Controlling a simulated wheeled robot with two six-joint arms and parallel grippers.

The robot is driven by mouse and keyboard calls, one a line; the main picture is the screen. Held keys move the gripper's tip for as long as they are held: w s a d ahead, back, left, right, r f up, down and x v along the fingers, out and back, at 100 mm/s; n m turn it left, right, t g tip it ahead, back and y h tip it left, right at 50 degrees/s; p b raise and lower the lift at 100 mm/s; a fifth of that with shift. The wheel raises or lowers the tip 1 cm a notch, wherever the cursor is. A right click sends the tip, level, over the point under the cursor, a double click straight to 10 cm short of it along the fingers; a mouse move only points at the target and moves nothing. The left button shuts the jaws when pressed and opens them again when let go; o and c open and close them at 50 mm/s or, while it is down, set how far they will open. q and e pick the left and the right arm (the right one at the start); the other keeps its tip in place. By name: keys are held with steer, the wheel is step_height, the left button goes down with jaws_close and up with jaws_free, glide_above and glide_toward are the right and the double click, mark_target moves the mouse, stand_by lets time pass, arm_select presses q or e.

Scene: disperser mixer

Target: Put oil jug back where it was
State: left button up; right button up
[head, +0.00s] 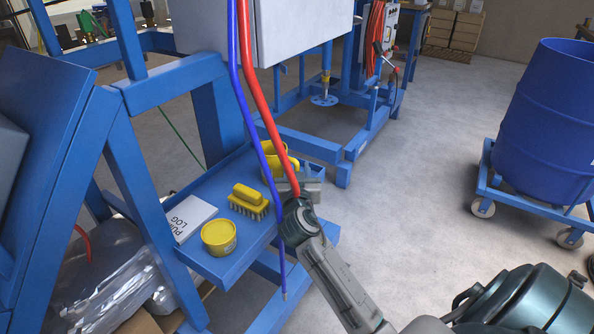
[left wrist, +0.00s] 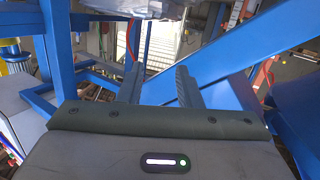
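The yellow oil jug (head: 271,156) stands at the back right of the blue tray shelf (head: 225,264). Its handle side faces right, and the red and blue hoses hang in front of part of it. My right gripper (head: 296,184) is at the jug's near right side, low by the shelf edge. Its fingers are mostly hidden by the wrist and hoses, so I cannot tell whether they grip the jug. My left gripper (left wrist: 160,88) shows only in the left wrist view, with its two fingers apart and nothing between them.
A yellow brush (head: 249,200), a yellow tub (head: 219,237) and a white log booklet (head: 188,216) lie on the shelf. A red hose (head: 252,75) and a blue hose (head: 241,95) hang before it. A blue drum (head: 550,120) stands right on a dolly; floor between is clear.

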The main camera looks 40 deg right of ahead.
steer(key=shift+r, duration=0.1)
arm_select(q)
steer(key=shift+w+r+t, duration=0.25)
steer(key=shift+r+t, duration=0.05)
steer(key=shift+r, duration=0.2)
arm_select(e)
steer(key=v, duration=1.2)
arm_select(q)
steer(key=shift+s+f, duration=0.1)
steer(key=shift+s, duration=0.05)
stand_by(0.6)
